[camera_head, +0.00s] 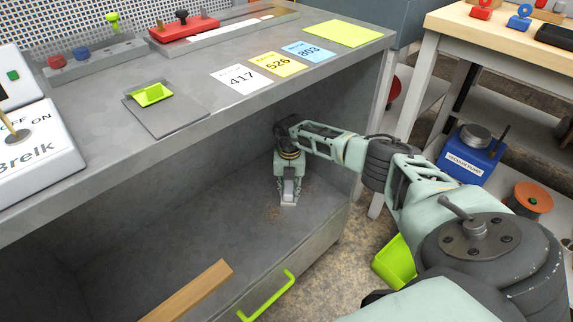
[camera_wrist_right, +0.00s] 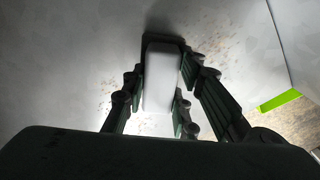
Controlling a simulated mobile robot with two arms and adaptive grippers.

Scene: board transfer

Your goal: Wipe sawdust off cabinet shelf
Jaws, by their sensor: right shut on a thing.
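My right gripper (camera_head: 289,190) reaches into the open cabinet and is shut on a white block-shaped wiper (camera_head: 288,188). In the right wrist view the wiper (camera_wrist_right: 161,78) sits between the fingers (camera_wrist_right: 160,95), with a dark edge at its far end. The wiper is at the grey cabinet shelf (camera_head: 210,238); contact looks likely but is not clear. Brown sawdust (camera_head: 275,212) lies on the shelf beside the gripper. In the wrist view, specks of sawdust (camera_wrist_right: 200,48) lie on both sides of the wiper. My left gripper is not in view.
The cabinet top (camera_head: 215,100) overhangs the shelf, and a side wall (camera_head: 352,125) stands close to my right arm. A wooden strip (camera_head: 195,290) and a green handle (camera_head: 266,296) are at the front. A green bin (camera_head: 396,262) stands on the floor to the right.

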